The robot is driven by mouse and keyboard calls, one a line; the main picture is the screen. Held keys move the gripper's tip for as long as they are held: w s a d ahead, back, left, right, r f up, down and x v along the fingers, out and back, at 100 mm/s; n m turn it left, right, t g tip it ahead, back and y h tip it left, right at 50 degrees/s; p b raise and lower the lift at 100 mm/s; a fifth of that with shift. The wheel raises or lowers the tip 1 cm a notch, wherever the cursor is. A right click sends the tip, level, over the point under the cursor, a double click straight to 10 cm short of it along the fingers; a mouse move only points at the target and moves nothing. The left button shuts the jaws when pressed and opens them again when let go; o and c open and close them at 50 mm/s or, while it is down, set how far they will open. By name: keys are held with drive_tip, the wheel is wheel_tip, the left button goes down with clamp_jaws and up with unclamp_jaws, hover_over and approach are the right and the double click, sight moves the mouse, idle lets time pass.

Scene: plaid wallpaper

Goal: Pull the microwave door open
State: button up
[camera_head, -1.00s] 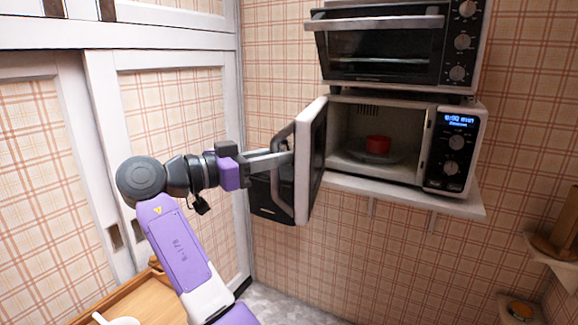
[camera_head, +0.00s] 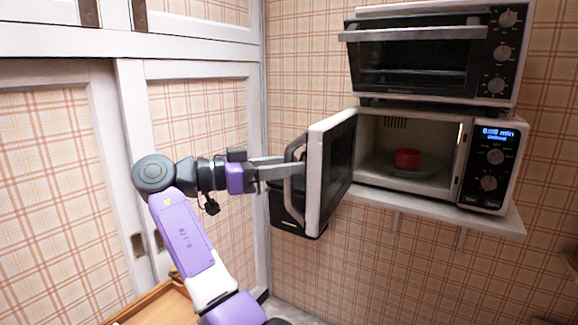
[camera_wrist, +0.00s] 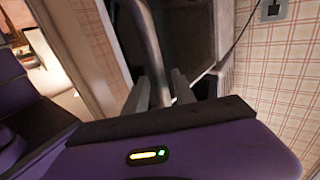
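The microwave (camera_head: 491,170) stands on a wall shelf at the right in the head view. Its white-edged door (camera_head: 329,170) is swung well open to the left, showing the lit inside. The exact contact at the fingertips is partly hidden.
A red object (camera_head: 407,158) sits inside the microwave. A toaster oven (camera_head: 415,72) stands on top, and the white shelf (camera_head: 470,226) is below. Sliding cabinet doors (camera_head: 198,110) are at the left, with a wooden tray (camera_head: 155,306) at the lower left.

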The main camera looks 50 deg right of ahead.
idle(0.3)
drive_tip(key=v, duration=0.7)
drive_tip(key=shift+w+a+b, duration=0.2)
drive_tip(key=shift+b, duration=0.15)
